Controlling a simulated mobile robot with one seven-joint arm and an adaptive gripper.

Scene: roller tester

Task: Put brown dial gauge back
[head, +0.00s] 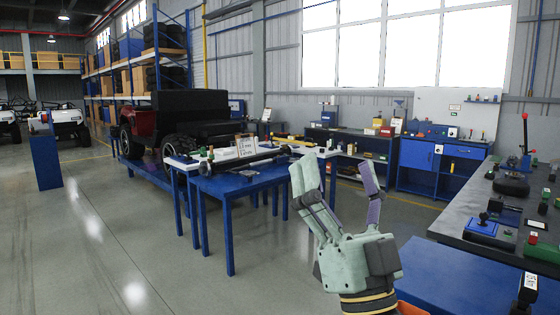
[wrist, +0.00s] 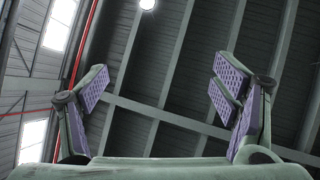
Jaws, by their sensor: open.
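My gripper (head: 345,185) is raised in the middle of the head view with its fingers pointing up. It is open and empty. The wrist view shows the two purple-padded fingers of my gripper (wrist: 160,100) wide apart, with only the roof between them. I cannot make out a brown dial gauge in either view; the small items on the benches are too small to tell apart.
A blue table (head: 245,184) stands left of my gripper. A dark-topped bench (head: 470,222) with several small devices runs along the right, above a blue surface (head: 450,275). Blue cabinets (head: 437,160) stand at the back. The floor at left (head: 120,240) is clear.

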